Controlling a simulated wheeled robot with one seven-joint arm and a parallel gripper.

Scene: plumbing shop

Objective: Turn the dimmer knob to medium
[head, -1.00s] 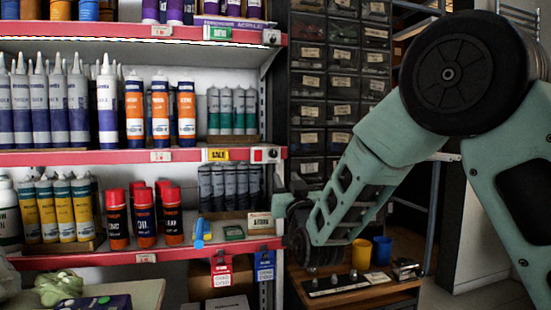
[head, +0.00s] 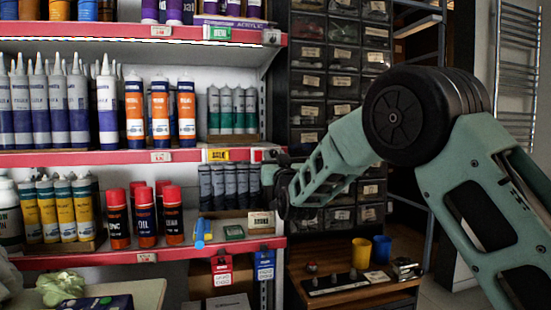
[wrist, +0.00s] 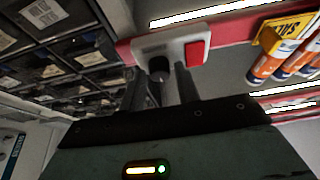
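A white plate (wrist: 160,46) with a black dimmer knob (wrist: 158,69) and a red rocker switch (wrist: 196,52) sits on the red shelf edge in the wrist view. In the head view the plate (head: 259,155) shows at the right end of the middle shelf edge, and my gripper partly covers it. My gripper (wrist: 161,80) is open, with one dark finger on each side of the knob in the picture. I cannot tell whether the fingertips reach around the knob or stop just short of it. The knob's setting cannot be read.
Shelves of tubes and cans (head: 145,216) stand left of my gripper. Black drawer cabinets (head: 326,80) stand behind it. A small wooden table (head: 355,297) with yellow and blue cups is below. A yellow sale tag (wrist: 270,41) hangs beside the plate.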

